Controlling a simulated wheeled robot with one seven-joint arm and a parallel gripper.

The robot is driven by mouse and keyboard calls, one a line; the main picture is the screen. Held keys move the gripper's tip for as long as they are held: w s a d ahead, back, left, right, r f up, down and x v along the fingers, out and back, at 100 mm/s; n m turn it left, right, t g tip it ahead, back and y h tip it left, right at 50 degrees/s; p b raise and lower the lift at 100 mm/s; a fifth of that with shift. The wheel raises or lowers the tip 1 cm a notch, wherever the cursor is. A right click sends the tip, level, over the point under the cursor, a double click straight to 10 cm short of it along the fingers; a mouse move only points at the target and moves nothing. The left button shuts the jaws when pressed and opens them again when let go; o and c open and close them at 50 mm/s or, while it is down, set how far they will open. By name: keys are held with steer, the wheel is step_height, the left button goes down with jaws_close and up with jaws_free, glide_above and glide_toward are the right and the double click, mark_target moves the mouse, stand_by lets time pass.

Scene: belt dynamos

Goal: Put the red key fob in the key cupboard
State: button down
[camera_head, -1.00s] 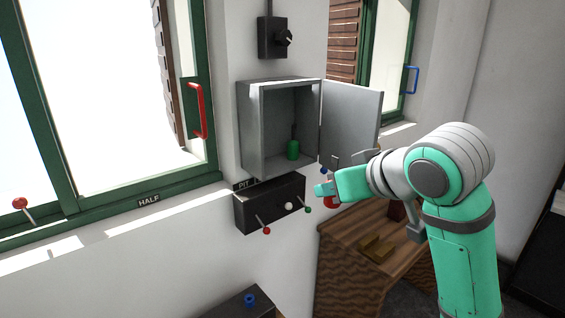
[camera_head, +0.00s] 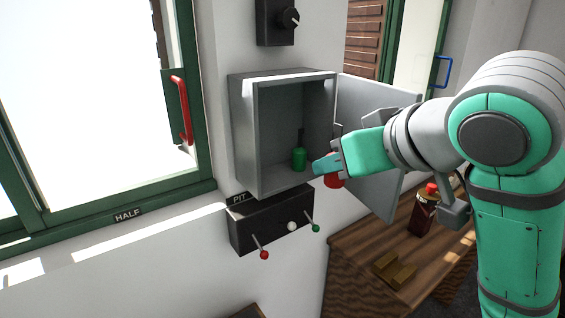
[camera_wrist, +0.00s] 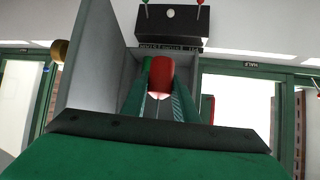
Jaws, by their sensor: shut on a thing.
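My gripper (camera_head: 326,166) is shut on the red key fob (camera_head: 334,182), which shows just under and behind the fingers. In the wrist view the red fob (camera_wrist: 161,72) sits between the two green fingers. The grey key cupboard (camera_head: 246,130) is on the wall with its door (camera_head: 384,190) swung open to the right. The gripper is at the cupboard's right front edge, near the opening; I cannot tell whether the fob is past the front edge. A green fob (camera_head: 299,159) is inside the cupboard, on the right.
A black lever box (camera_head: 262,228) with red, white and green knobs is below the cupboard. A wooden desk (camera_head: 350,262) at lower right holds a brass block (camera_head: 393,268) and a dark red-capped bottle (camera_head: 423,212). The cupboard's left side is empty.

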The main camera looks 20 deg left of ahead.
steer(key=w+a, duration=0.3)
steer(key=a, duration=0.1)
steer(key=w+a+f, duration=0.1)
steer(key=w+a, duration=0.3)
steer(key=a, duration=0.1)
steer(key=w+a+f, duration=0.1)
steer(key=w+a, duration=0.3)
steer(key=a, duration=0.1)
steer(key=shift+a+f, duration=0.1)
steer(key=shift+w+a+f, duration=0.1)
steer(key=shift+f, duration=2.2)
steer(key=shift+a+f, duration=0.1)
steer(key=shift+f, duration=0.05)
steer(key=shift+w, duration=0.1)
steer(key=c, duration=1.4)
jaws_free()
steer(key=shift+f, duration=0.1)
